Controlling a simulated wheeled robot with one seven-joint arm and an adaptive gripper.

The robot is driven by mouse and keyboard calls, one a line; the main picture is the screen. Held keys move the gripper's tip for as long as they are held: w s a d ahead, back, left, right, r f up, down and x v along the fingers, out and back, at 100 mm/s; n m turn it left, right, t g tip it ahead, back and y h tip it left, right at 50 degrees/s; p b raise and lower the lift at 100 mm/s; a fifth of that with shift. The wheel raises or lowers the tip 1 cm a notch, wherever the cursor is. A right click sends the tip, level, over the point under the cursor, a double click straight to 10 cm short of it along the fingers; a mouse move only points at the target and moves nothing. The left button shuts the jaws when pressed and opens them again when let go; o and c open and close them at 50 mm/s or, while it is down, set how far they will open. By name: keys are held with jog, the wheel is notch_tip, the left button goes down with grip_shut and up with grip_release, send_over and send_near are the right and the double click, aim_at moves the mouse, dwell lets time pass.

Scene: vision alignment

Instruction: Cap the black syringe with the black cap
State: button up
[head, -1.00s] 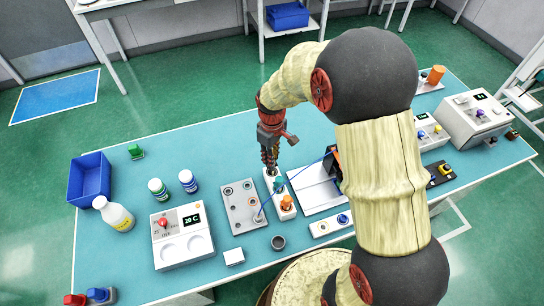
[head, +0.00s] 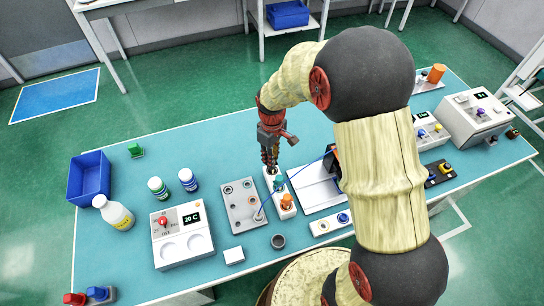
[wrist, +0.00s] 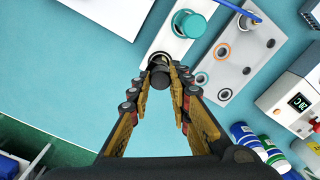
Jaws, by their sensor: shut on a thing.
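My gripper (head: 269,165) points down over the far end of a white holder block (head: 289,213). In the wrist view its fingers (wrist: 160,82) close together on a small dark round piece (wrist: 158,76), which looks like the black cap. This piece sits over or at a ringed socket at that end of the block. The black syringe is not clearly visible; the piece and fingers cover that spot. I cannot tell whether the cap touches it. A teal-topped piece (head: 279,182) and an orange-topped piece (head: 287,202) stand in the same block.
A grey plate with several ringed holes (head: 234,222) lies left of the block, with a blue cord (head: 296,176) crossing above. A white panel (head: 314,187) lies right. A dial device (head: 181,252), bottles (head: 188,180) and a blue bin (head: 90,178) are further left.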

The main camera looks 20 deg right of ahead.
jog(key=shift+f, duration=0.3)
dwell(0.5)
jog(key=o, duration=0.8)
jog(key=shift+o, duration=0.5)
jog(key=o, duration=0.3)
jog(key=shift+r, duration=0.1)
jog(key=shift+r+p, duration=2.5)
jog(key=shift+r, duration=0.95)
